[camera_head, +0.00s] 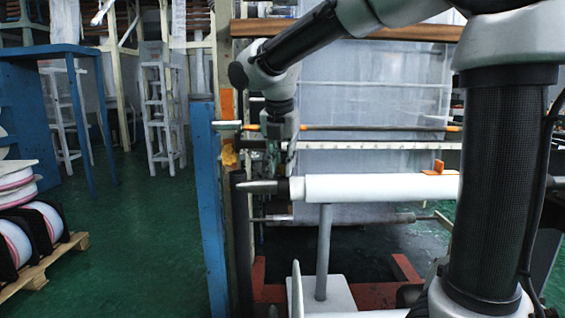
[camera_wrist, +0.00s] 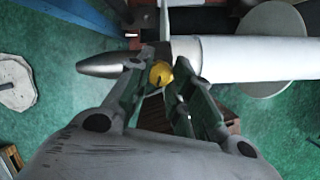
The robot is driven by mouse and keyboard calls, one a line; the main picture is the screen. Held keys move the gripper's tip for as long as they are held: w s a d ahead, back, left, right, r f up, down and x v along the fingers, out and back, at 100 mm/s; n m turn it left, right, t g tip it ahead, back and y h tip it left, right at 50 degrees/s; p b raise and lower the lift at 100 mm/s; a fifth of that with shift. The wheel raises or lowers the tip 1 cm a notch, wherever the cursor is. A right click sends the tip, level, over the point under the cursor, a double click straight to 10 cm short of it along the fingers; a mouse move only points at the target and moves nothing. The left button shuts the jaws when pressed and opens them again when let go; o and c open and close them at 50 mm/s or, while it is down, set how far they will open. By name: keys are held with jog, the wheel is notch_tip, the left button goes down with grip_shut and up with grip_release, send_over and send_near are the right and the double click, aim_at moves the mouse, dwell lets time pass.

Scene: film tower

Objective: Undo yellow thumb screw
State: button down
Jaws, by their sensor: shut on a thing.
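The yellow thumb screw (camera_wrist: 160,74) shows in the wrist view, on the collar between the pointed grey shaft end (camera_wrist: 106,64) and the white roll (camera_wrist: 258,58). My gripper (camera_wrist: 158,72) has its two fingers on either side of the screw and is shut on it. In the head view my gripper (camera_head: 283,160) hangs down over the shaft just left of the white roll (camera_head: 375,187). The pointed shaft end (camera_head: 258,186) shows to its left. The screw is too small or hidden to make out in the head view.
A blue post (camera_head: 209,205) stands left of the shaft. An orange clip (camera_head: 437,170) sits on top of the roll. A grey stand (camera_head: 323,255) is below the roll. Reels on a pallet (camera_head: 35,270) lie at the left, with open green floor between.

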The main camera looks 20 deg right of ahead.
dwell(0.4)
jog(key=c, duration=1.2)
grip_release()
jog(key=shift+r, duration=0.1)
jog(key=v, duration=1.1)
jog(key=shift+s+r, duration=0.2)
jog(key=shift+r, duration=0.2)
jog(key=shift+a, duration=0.1)
